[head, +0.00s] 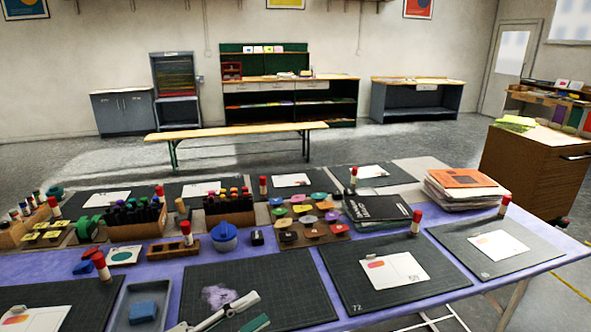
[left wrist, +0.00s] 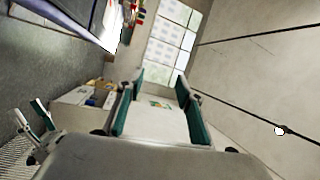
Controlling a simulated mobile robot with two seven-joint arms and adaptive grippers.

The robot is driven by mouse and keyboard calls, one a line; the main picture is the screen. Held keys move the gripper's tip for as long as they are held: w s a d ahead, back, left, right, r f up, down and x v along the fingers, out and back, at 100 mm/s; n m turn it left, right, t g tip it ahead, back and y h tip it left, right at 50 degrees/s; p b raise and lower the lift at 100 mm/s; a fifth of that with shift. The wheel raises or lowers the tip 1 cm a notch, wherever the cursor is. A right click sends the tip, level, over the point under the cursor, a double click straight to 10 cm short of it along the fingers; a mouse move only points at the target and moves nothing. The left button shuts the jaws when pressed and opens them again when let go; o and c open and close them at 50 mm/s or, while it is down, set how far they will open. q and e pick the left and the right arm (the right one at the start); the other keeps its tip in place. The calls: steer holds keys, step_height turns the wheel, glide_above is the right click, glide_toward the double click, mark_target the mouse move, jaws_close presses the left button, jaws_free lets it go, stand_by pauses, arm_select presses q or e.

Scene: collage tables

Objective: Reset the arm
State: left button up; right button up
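My left gripper (head: 258,310) shows at the bottom edge of the head view, over the dark cutting mat (head: 262,288) at the front middle of the table. In the left wrist view the same gripper (left wrist: 160,85) has its two green-padded fingers spread wide, with nothing between them. That view looks sideways across the room, past the fingers to the wall and a window. A second gripper with green pads, which looks like my right one (left wrist: 36,118), shows small at the left of the wrist view, its fingers apart and empty. It is not in the head view.
The purple table (head: 365,242) is crowded with marker holders (head: 134,217), coloured punches (head: 304,218), glue sticks, a blue round pot (head: 223,237) and a grey tray (head: 140,306). Papers (head: 465,188) are stacked at the right. A bench (head: 238,131) stands behind on open floor.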

arm_select(q)
steer(key=s+a+f+n+t+y, duration=0.1)
steer(key=s+a+f+n+y, duration=0.2)
steer(key=f+n, duration=0.35)
steer(key=s+a+f+n+t+y, duration=0.1)
steer(key=s+a+f+n+y, duration=0.15)
steer(key=f+n+y, duration=0.45)
steer(key=s+a+f+n+t+y, duration=0.1)
steer(key=a+f+n+y, duration=0.1)
steer(key=a+f+n, duration=0.35)
steer(key=s+f+n+g+y, duration=0.2)
steer(key=s+f+n+g, duration=0.1)
steer(key=s+f, duration=0.5)
step_height(320, 180, down, 2)
steer(key=shift+s+f+n+g, duration=0.2)
steer(key=shift+s+n+g, duration=0.1)
steer(key=shift+n, duration=0.1)
